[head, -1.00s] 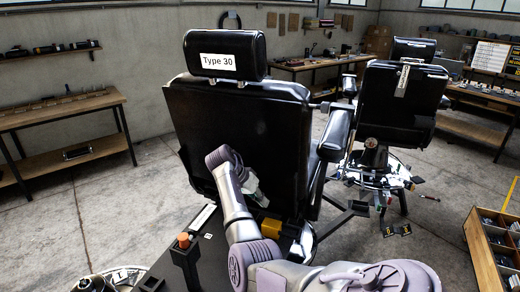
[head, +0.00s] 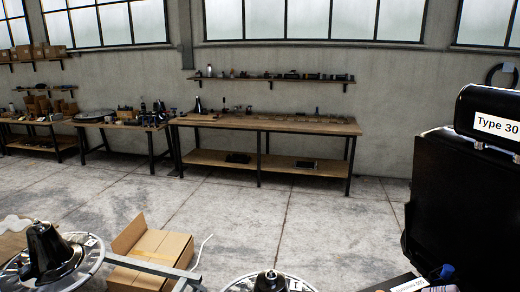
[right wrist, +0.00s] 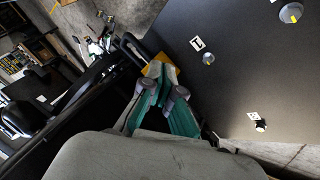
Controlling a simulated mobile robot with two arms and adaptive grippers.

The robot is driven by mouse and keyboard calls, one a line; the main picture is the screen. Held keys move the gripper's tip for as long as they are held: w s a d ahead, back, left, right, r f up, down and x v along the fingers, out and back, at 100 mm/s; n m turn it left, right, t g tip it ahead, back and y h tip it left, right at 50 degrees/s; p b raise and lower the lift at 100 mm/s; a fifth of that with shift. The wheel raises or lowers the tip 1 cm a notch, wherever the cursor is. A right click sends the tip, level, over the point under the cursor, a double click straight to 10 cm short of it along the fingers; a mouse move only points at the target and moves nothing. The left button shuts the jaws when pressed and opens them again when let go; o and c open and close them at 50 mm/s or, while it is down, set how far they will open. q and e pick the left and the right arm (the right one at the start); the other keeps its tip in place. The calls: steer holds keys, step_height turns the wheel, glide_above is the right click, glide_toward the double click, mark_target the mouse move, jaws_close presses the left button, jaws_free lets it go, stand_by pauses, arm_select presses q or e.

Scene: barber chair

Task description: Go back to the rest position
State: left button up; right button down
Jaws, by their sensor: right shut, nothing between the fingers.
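The black barber chair (head: 455,200) with the "Type 30" label (head: 497,125) on its headrest stands at the right edge of the head view, partly cut off. My right gripper (right wrist: 157,72) shows in the right wrist view, with teal and grey fingers closed together and nothing between them. It is beside a dark flat panel (right wrist: 235,70) with small labelled fittings. A yellow block (right wrist: 168,70) lies just beyond the fingertips; I cannot tell whether they touch. My left gripper is in neither current view.
A long wooden workbench (head: 265,124) with tools stands along the back wall under a shelf (head: 270,79). An open cardboard box (head: 150,250) and round metal bases (head: 50,260) are in the near foreground. The grey floor (head: 230,205) between is clear.

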steer(key=s+a+f+n+t+y, duration=0.1)
steer(key=s+a+n+y, duration=0.25)
steer(key=s+a, duration=0.45)
steer(key=s+a+f+n+t+y, duration=0.15)
steer(key=s+a+n, duration=0.35)
steer(key=a, duration=0.7)
steer(key=s+a+n+t+y, duration=0.2)
steer(key=s+a+n+y, duration=0.3)
steer(key=a, duration=0.6)
step_height(320, 180, down, 31)
steer(key=s+m+g+h+b, duration=0.1)
steer(key=s+h+b, duration=0.1)
steer(key=b, duration=0.5)
steer(key=s+d+f+g+b, duration=0.1)
steer(key=s+f+b, duration=0.2)
steer(key=s+f, duration=0.5)
steer(key=s+d+f+b, duration=0.2)
steer(key=s+f, duration=0.7)
steer(key=f, duration=0.7)
steer(key=shift+d+g+h+b, duration=0.3)
steer(key=shift+g+b, duration=0.05)
steer(key=shift+b, duration=0.3)
